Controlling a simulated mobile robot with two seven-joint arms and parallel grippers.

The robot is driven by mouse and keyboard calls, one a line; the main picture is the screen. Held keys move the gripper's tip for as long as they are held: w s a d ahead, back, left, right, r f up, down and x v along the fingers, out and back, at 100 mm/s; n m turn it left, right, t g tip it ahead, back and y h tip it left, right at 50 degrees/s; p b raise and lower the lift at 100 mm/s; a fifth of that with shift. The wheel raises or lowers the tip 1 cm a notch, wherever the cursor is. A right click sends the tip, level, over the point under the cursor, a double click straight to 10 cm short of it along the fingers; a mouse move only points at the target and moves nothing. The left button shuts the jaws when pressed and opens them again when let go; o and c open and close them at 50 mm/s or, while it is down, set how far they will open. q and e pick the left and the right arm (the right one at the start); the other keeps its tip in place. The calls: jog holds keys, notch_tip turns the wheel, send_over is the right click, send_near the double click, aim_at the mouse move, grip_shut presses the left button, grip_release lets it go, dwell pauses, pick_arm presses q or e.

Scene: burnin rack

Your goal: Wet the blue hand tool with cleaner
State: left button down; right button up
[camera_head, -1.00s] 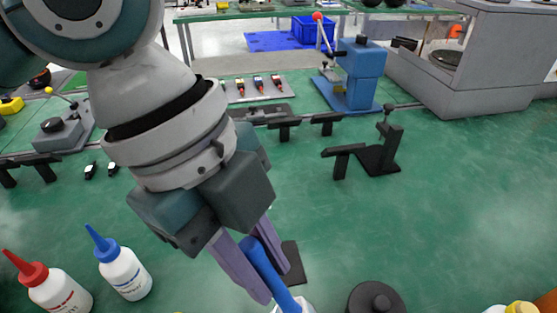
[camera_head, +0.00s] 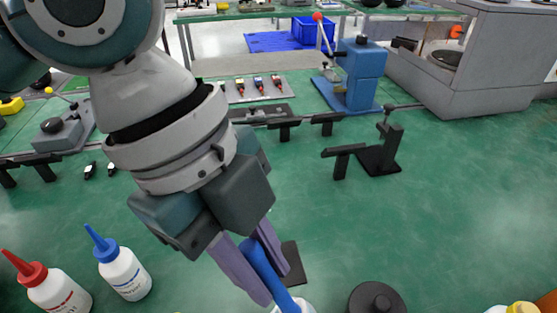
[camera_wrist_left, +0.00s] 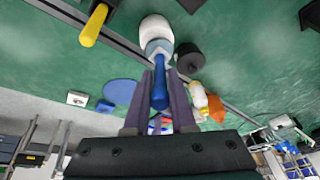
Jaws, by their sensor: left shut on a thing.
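My left gripper (camera_head: 276,285) points down over the green bench and is shut on the blue handle of the hand tool (camera_head: 262,266). The tool's white lower end shows only at the bottom edge of the head view. In the left wrist view the blue handle (camera_wrist_left: 160,88) sits between the fingers, with a pale blue collar and white head (camera_wrist_left: 156,30) beyond them. A white bottle with a blue nozzle (camera_head: 124,273) and one with a red nozzle (camera_head: 58,290) stand to the left. Their labels are too small to read. My right gripper is not in view.
A black round thing with a knob (camera_head: 375,299) stands right of the tool. A yellow-capped bottle (camera_head: 521,308) is cut off at bottom right. Black stands (camera_head: 380,155), a blue press (camera_head: 361,75) and a grey machine (camera_head: 470,55) stand farther back.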

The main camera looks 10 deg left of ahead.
aim_at(260, 251)
pick_arm(q)
jog(key=shift+f+b, duration=0.5)
jog(key=shift+f, duration=0.3)
dwell(0.5)
dwell(0.5)
notch_tip(260, 251, up, 7)
jog(key=p, duration=0.8)
jog(key=shift+r, duration=0.1)
dwell(0.5)
